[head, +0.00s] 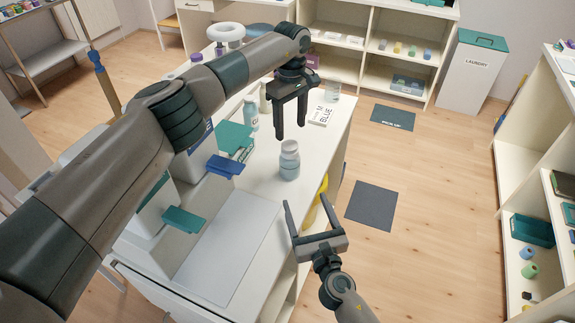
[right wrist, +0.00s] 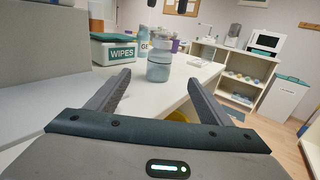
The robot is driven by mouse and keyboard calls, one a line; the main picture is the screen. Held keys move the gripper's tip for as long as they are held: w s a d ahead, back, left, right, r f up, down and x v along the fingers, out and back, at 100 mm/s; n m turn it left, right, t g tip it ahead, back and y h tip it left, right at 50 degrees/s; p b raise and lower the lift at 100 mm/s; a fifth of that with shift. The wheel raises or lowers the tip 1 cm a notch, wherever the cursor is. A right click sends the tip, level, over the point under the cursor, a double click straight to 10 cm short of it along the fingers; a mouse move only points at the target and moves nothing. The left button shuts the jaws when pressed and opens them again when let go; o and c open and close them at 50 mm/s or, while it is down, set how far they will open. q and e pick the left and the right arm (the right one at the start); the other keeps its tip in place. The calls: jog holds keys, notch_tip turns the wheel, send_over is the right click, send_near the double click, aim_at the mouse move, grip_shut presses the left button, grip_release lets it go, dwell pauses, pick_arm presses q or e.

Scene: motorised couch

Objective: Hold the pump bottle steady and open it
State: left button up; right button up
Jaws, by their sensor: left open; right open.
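A translucent, pale blue-grey bottle (head: 289,162) stands upright on the white counter. It also shows in the right wrist view (right wrist: 159,66). I cannot make out a pump on its top. My left gripper (head: 290,132) points down with its fingers spread, empty, above and just behind the bottle. My right gripper (head: 305,200) is open and empty, low at the counter's front edge, with its fingers pointing toward the bottle. In the right wrist view the bottle stands beyond and between the right fingertips (right wrist: 159,78), apart from both.
The right wrist view shows a WIPES box (right wrist: 117,52) left of the bottle. Open floor (head: 440,180) lies to the right.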

aim_at(292, 169)
pick_arm(q)
jog(key=shift+w+a+f, duration=0.1)
jog(key=shift+w+f, duration=0.3)
jog(key=shift+s+r, duration=0.25)
jog(key=shift+s, duration=0.05)
jog(key=shift+w+f, duration=0.1)
jog(key=shift+w, duration=0.05)
pick_arm(e)
jog(key=shift+w+a+f, duration=0.15)
jog(key=shift+w+f, duration=0.1)
jog(key=shift+w, duration=0.4)
jog(key=x, duration=1.6)
jog(key=shift+w+a, duration=0.1)
jog(key=shift+w, duration=0.15)
grip_shut()
pick_arm(q)
jog(key=shift+m, duration=0.3)
